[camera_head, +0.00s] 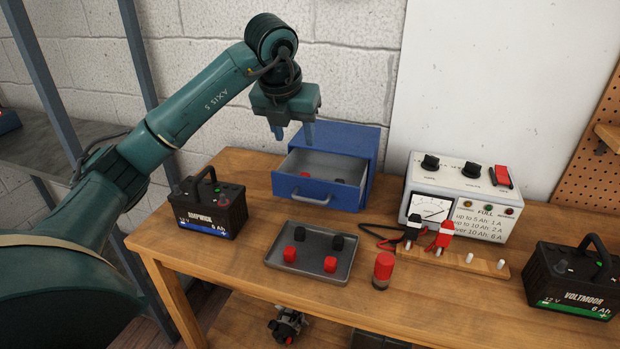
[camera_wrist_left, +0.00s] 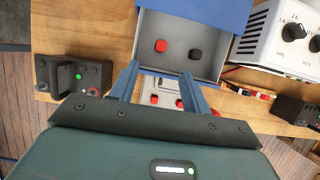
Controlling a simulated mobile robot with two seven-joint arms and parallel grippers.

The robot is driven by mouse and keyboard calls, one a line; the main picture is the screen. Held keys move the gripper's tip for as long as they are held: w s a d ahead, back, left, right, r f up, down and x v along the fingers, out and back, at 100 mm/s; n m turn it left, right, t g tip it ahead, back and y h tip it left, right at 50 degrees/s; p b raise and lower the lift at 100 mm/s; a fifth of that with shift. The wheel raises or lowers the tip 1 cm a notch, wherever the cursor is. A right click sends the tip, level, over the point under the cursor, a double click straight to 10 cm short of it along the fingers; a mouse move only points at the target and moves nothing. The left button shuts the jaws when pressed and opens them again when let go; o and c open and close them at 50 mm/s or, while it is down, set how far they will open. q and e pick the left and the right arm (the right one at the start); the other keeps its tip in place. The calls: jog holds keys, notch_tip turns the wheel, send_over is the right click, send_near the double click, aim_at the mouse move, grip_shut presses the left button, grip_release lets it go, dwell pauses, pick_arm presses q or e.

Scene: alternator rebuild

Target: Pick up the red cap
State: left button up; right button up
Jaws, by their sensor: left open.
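A red cap (camera_wrist_left: 161,46) lies in the open grey-lined drawer beside a black cap (camera_wrist_left: 195,53), as the left wrist view shows. In the head view the drawer's front wall partly hides them. Two more red caps (camera_head: 289,254) (camera_head: 330,264) lie in the dark tray (camera_head: 280,272) with two black caps (camera_head: 299,233) (camera_head: 337,242). My left gripper (camera_head: 294,132) is open and empty, pointing down above the drawer (camera_head: 305,189). Its fingers (camera_wrist_left: 160,71) are apart and touch no cap. My right gripper is not in view.
The blue cabinet (camera_head: 364,149) holds the drawer. A battery (camera_head: 209,216) stands left, another (camera_head: 570,282) far right. A charger (camera_head: 465,190) with clips stands right of the cabinet. A red-topped cylinder (camera_head: 383,268) stands beside the tray. The bench's (camera_head: 240,172) left back is clear.

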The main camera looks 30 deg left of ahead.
pick_arm(q)
send_over(304, 175)
jog(key=s, duration=0.2)
jog(key=f, duration=0.6)
jog(key=shift+s+d+f+p, duration=0.1)
jog(key=shift+s+f+p, duration=0.1)
jog(key=shift+p, duration=0.15)
jog(key=shift+d+p+x, duration=0.15)
jog(key=shift+p+x, duration=0.2)
jog(key=shift+x, duration=1.15)
jog(key=shift+d+p+x, duration=0.15)
jog(key=shift+p+x, duration=0.15)
jog(key=shift+x, duration=1.15)
jog(key=shift+s+f, duration=0.1)
jog(key=shift+s, duration=0.05)
jog(key=shift+c, duration=0.5)
jog(key=c, duration=0.7)
